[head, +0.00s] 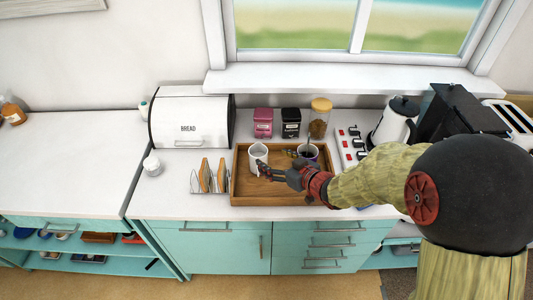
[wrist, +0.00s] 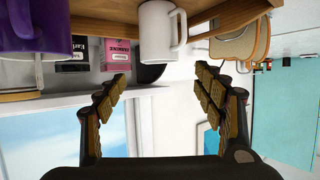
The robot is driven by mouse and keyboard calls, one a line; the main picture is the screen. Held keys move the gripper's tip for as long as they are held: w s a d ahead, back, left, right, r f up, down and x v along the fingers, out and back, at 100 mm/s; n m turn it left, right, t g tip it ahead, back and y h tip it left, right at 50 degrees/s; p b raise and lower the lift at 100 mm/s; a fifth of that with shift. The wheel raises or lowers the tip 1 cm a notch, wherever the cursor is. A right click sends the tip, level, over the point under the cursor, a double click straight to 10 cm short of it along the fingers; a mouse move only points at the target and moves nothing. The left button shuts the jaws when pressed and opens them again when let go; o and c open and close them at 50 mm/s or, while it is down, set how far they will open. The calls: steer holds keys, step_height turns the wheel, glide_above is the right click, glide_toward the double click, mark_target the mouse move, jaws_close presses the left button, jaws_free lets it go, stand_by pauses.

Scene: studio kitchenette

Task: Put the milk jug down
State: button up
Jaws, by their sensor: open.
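The white milk jug (head: 258,150) stands upright on the left part of the wooden tray (head: 290,199) on the counter. My gripper (head: 264,171) is just in front of it and to its right in the head view, partly covering its lower side. In the wrist view, which is upside down, the jug (wrist: 154,32) shows with its handle on the right. It lies beyond the fingertips of my gripper (wrist: 162,76). The fingers are spread apart with nothing between them.
A purple mug (head: 313,154) with dark contents stands on the tray's right side. A toast rack (head: 222,177) is left of the tray. A bread bin (head: 190,132), pink tin (head: 263,120), black tin (head: 291,120) and lidded jar (head: 320,117) stand behind. The left counter is mostly clear.

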steer(key=s+d+r+m+g+h, duration=0.1)
steer(key=s+d+r+m+h, duration=0.6)
steer(key=d+r, duration=0.75)
steer(key=s+g, duration=0.4)
steer(key=s, duration=1.9)
steer(key=shift+s+a+r+g, duration=0.15)
steer(key=shift+a+r+g, duration=0.15)
steer(key=shift+r, duration=0.1)
